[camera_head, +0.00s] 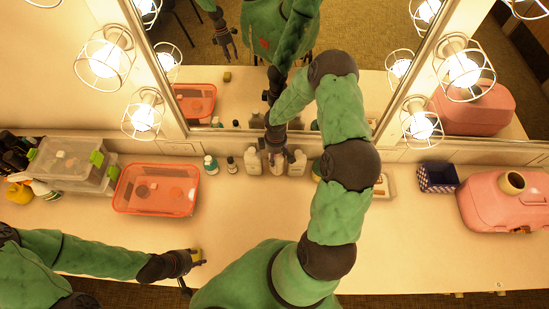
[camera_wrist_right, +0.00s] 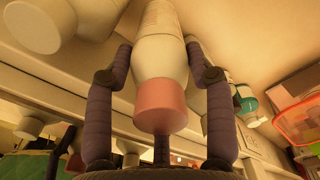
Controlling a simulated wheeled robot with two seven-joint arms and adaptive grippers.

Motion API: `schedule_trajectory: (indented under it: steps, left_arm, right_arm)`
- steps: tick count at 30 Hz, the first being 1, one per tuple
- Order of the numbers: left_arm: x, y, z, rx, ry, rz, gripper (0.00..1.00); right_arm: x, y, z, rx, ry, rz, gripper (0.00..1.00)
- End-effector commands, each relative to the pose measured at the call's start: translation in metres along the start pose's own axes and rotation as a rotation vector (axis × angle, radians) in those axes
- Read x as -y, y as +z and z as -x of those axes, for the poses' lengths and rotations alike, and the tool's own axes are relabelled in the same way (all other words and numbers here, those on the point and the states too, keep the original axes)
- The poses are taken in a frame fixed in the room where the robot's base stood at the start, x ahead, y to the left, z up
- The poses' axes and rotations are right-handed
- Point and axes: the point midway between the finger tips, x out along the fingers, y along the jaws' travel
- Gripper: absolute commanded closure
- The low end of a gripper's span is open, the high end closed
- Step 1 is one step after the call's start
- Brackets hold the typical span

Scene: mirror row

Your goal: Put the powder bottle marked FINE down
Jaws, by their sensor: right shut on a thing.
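My right gripper (camera_head: 277,150) reaches down at the back of the counter, in front of the mirror. It is shut on a pale bottle (camera_head: 277,167) with a pink cap, which shows large between the two fingers in the right wrist view (camera_wrist_right: 160,62). No marking on it is readable, so I cannot tell whether it says FINE. It is among pale bottles, one to its left (camera_head: 253,161) and one to its right (camera_head: 297,163); whether its base touches the counter is unclear. My left gripper (camera_head: 195,272) looks open and empty over the front of the counter, near a small yellow thing (camera_head: 196,255).
Further left in the row stand a dark bottle (camera_head: 231,165) and a green-capped bottle (camera_head: 210,165). An orange-red box (camera_head: 156,190) and clear lidded boxes (camera_head: 70,163) stand left. A patterned dark box (camera_head: 437,178) and pink case (camera_head: 500,203) stand right. The front middle counter is largely clear.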

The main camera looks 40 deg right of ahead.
Motion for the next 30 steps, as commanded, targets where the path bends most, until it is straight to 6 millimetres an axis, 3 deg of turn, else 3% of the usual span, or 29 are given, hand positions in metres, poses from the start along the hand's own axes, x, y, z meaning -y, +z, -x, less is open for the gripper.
schedule_trajectory:
  steps: [7,15,27,28,30]
  left_arm:
    - [0.0,0.0,0.001,0.0,0.0,0.0,0.6]
    - [-0.001,0.0,0.004,0.0,0.0,0.0,0.6]
    - [0.0,0.0,0.0,0.0,0.0,0.0,0.6]
    - [0.0,0.0,0.0,0.0,0.0,0.0,0.6]
    - [0.0,0.0,0.001,0.0,0.0,0.0,0.6]
  right_arm:
    - [-0.007,-0.007,-0.012,0.0,0.0,0.0,1.0]
    - [-0.008,-0.007,-0.041,0.0,0.001,-0.001,1.0]
    - [-0.008,-0.007,-0.045,-0.001,0.001,-0.001,1.0]
    - [-0.007,-0.007,-0.045,0.0,0.0,-0.001,0.43]
    - [-0.007,-0.007,-0.045,0.0,0.0,0.0,0.23]
